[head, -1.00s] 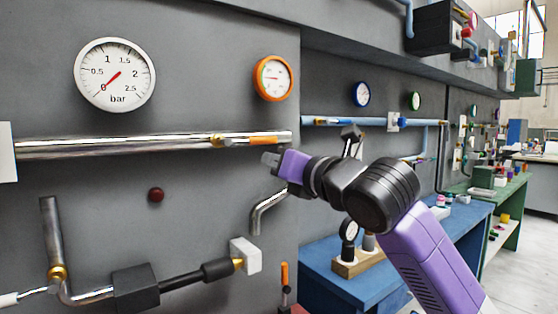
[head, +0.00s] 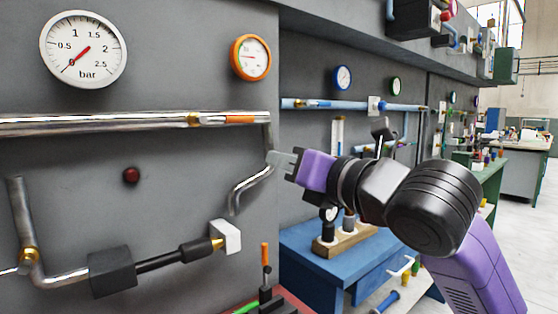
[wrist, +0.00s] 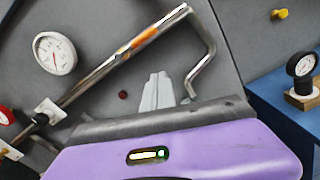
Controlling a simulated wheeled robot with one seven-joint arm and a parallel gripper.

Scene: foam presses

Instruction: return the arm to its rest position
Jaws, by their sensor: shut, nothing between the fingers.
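My gripper (head: 280,160) is shut and empty at the end of my purple and black arm. In the head view its grey fingers point left, in front of the bent end of the steel pipe (head: 150,122) on the grey wall panel; I cannot tell the exact gap. In the wrist view the fingers of my gripper (wrist: 157,92) show as one closed block against the grey panel, left of the bent pipe.
A white gauge (head: 83,50), an orange gauge (head: 251,58) and a dark red knob (head: 132,175) are on the panel. A black cylinder with a white block (head: 227,237) sits low. A blue bench (head: 310,262) stands behind my arm. Open floor shows at far right.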

